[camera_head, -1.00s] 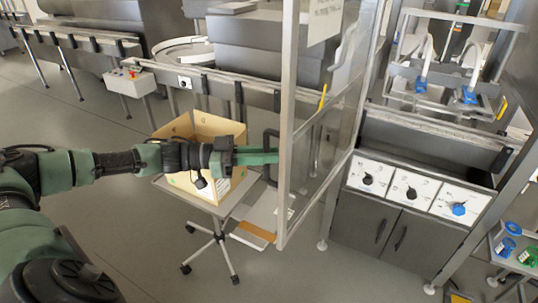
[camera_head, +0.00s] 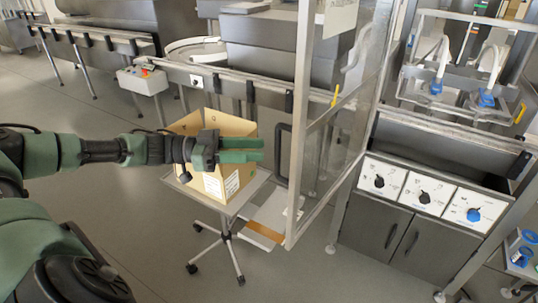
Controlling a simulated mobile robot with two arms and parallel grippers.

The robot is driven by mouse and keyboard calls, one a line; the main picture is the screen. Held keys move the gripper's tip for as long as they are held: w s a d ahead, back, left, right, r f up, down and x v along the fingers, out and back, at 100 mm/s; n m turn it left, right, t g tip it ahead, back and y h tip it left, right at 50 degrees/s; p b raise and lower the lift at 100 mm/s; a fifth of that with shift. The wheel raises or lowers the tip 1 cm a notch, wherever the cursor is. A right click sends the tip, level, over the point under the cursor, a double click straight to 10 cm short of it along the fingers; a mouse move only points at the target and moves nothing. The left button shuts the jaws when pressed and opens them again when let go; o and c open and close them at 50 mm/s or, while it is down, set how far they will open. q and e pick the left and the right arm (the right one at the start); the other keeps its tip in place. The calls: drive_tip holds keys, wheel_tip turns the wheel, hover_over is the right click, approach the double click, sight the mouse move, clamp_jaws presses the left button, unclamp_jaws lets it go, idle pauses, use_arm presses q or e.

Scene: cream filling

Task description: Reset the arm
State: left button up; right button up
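My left arm comes in from the left, with its green-fingered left gripper (camera_head: 250,150) in front of the upper part of a cardboard box (camera_head: 215,184). The two fingers point right and show as separate bars, with nothing seen between them. Their tips are short of the black handle (camera_head: 283,152) on the framed glass door (camera_head: 335,130). The box stands open on a small wheeled stand (camera_head: 240,198), partly hidden by the gripper. My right gripper is out of view.
A conveyor (camera_head: 225,82) and a grey control box (camera_head: 143,79) are at the back. Open floor (camera_head: 130,195) lies left of the stand.

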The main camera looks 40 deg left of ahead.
use_arm(q)
drive_tip(key=shift+v, duration=0.8)
drive_tip(key=shift+w, duration=0.1)
